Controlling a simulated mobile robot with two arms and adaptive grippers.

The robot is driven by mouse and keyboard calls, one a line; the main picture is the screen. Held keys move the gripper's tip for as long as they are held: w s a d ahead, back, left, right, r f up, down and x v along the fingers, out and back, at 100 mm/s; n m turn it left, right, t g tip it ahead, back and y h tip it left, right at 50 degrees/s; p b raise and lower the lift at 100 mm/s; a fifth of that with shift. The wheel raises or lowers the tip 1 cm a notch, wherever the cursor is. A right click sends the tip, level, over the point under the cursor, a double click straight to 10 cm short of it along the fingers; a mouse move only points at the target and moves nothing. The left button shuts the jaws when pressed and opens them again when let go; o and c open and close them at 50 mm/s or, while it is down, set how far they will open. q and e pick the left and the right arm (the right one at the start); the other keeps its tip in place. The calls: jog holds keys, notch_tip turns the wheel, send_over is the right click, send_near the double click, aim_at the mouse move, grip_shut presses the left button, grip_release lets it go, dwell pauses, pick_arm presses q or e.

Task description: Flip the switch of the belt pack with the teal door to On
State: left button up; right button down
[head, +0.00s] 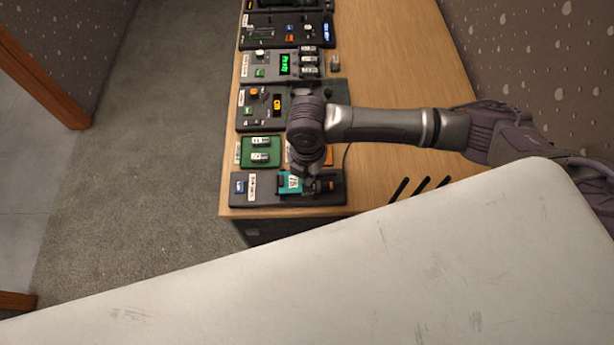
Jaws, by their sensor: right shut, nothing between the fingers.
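The belt pack with the teal door (290,184) is on the dark panel (265,202) at the near end of the wooden counter. My right arm reaches in from the right and its wrist points down over this panel. My right gripper (314,188) is shut and empty, just right of the teal door. I cannot tell whether it touches the door or the panel. The switch cannot be made out; the gripper and wrist cover part of that area. My left gripper is not in view.
A green tray (247,159) with small pale items lies just beyond the panel. More dark and grey panels with knobs and displays (284,65) line the counter's left side. The wooden top (385,60) is mostly clear beyond my arm. A speckled wall stands at right.

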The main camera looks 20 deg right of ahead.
jog(key=shift+f, duration=0.55)
jog(key=shift+s, duration=0.1)
notch_tip(320, 180, up, 7)
jog(key=p, duration=0.7)
jog(key=shift+r+p, duration=0.1)
jog(key=shift+p, duration=0.2)
dwell(0.5)
